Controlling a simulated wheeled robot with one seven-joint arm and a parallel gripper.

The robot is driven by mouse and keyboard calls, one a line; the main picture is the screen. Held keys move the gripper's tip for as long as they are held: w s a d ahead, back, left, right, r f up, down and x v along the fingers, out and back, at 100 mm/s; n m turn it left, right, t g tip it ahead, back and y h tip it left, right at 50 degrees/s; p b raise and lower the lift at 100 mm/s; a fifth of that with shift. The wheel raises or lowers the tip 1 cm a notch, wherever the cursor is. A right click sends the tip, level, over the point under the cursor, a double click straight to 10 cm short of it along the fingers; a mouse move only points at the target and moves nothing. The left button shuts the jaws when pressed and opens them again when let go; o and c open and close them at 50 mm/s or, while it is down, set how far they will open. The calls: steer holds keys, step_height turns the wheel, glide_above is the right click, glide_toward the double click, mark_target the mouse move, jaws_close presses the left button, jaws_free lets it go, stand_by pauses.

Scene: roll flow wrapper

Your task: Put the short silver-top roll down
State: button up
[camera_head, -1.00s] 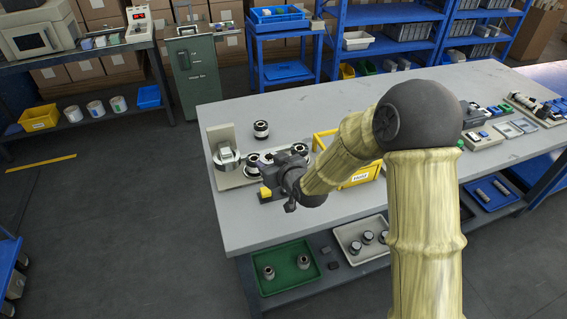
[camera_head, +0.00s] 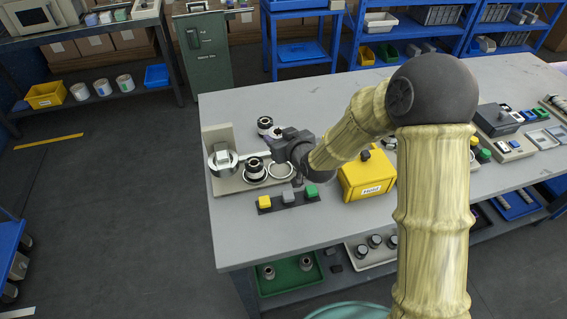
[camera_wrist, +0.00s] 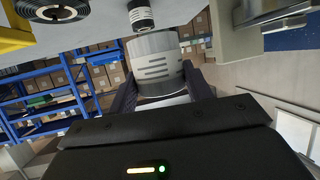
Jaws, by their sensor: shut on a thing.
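My gripper (camera_wrist: 152,85) is shut on a short silver-grey roll (camera_wrist: 156,62) with dark slots on its side, seen close in the wrist view. In the head view my gripper (camera_head: 278,143) is over the back of the work area on the grey table (camera_head: 330,105), and the held roll is mostly hidden there. A black-and-silver roll (camera_head: 265,122) stands on the table just behind the gripper. A similar banded roll (camera_wrist: 141,17) shows just beyond the held roll in the wrist view. I cannot tell whether the held roll touches the table.
A beige fixture (camera_head: 211,183) at the left bears a silver cylinder (camera_head: 222,160), a black-and-silver roll (camera_head: 253,170) and a pale ring (camera_head: 281,170). In front lies a button panel (camera_head: 290,200).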

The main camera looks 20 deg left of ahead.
steer(key=shift+w+d, duration=0.15)
steer(key=shift+w, duration=0.05)
steer(key=shift+s, duration=0.35)
steer(key=shift+s+d+f, duration=0.1)
steer(key=shift+f, duration=2.75)
steer(key=shift+f, duration=2.1)
